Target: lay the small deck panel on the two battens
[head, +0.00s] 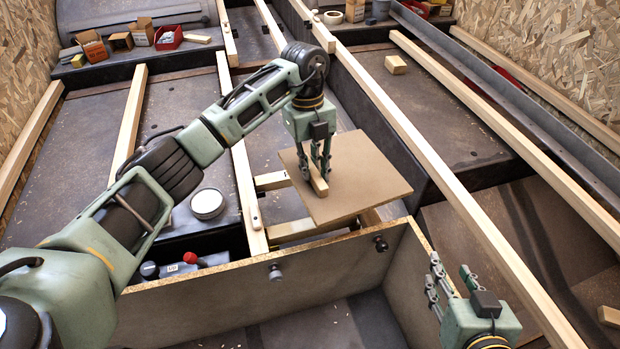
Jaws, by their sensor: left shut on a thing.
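The small deck panel (372,178) is a thin tan square in the middle of the head view. A small wooden block (318,184) stands on its top face like a grip. My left gripper (317,178) points down and is shut on this block. Two short pale battens, one farther (271,181) and one nearer (296,231), show at the panel's left and near edges. The panel hides much of them, and I cannot tell whether it touches them. My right gripper (451,270) is at the lower right, apart from the panel, with its fingers spread and empty.
A wooden box wall (220,300) with dark knobs stands in front of the panel. A battery with a red cap (190,258) lies behind it. A round tin (208,204) sits to the left. Long wooden rails (440,170) run away from me. Small boxes (92,46) stand at the back.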

